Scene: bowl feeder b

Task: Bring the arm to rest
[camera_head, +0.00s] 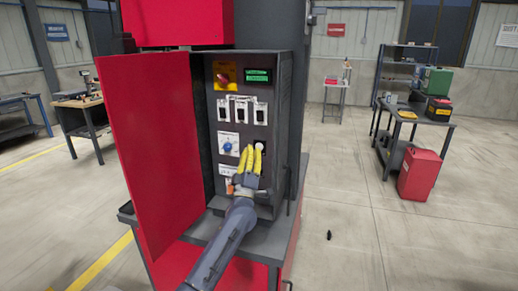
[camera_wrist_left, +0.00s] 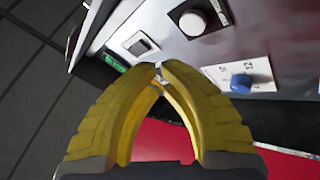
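My left gripper (camera_head: 254,149) is in front of the open control cabinet (camera_head: 284,100), at the lower right of its panel. In the left wrist view its yellow fingers (camera_wrist_left: 160,70) meet at the tips, with nothing seen between them. A round white button (camera_head: 259,146) shows just by the fingertips in the head view. In the wrist view the white button (camera_wrist_left: 192,23) lies beyond the tips; I cannot tell whether they touch the panel. The blue knob (camera_head: 228,147) is left of the fingers. My right gripper is in neither view.
The red cabinet door (camera_head: 145,150) stands open on the left. The panel carries a red-and-yellow rotary switch (camera_head: 223,76), a green display (camera_head: 259,76) and three switches (camera_head: 241,111). A grey ledge (camera_head: 262,242) lies under the cabinet.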

